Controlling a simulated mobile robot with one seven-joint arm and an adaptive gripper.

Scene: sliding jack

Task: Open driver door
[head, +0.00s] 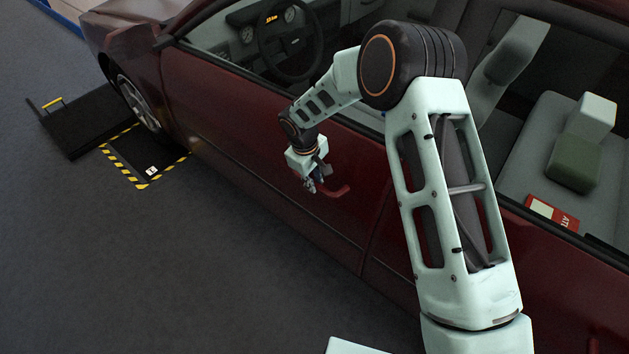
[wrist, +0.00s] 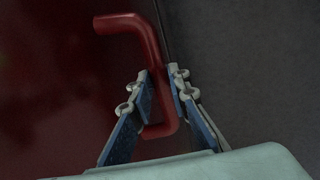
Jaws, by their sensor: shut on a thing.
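The driver door (head: 250,135) is the dark red front door of the car, and no clear gap shows along its seam with the rear door. Its red bar handle (head: 337,192) sits near the door's rear edge, below the window. My gripper (head: 316,183) is at the front part of this handle. In the wrist view, the handle (wrist: 119,23) rises from between the two blue-padded fingers. My gripper (wrist: 158,75) is shut on the handle's near end, with one finger on each side. The door surface (wrist: 50,85) fills the left of that view.
A black ramp or plate (head: 85,122) and a yellow-black marked floor square (head: 145,158) lie by the front wheel (head: 137,100). The grey floor (head: 150,270) beside the door is clear. Boxes (head: 575,160) rest on the rear seat.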

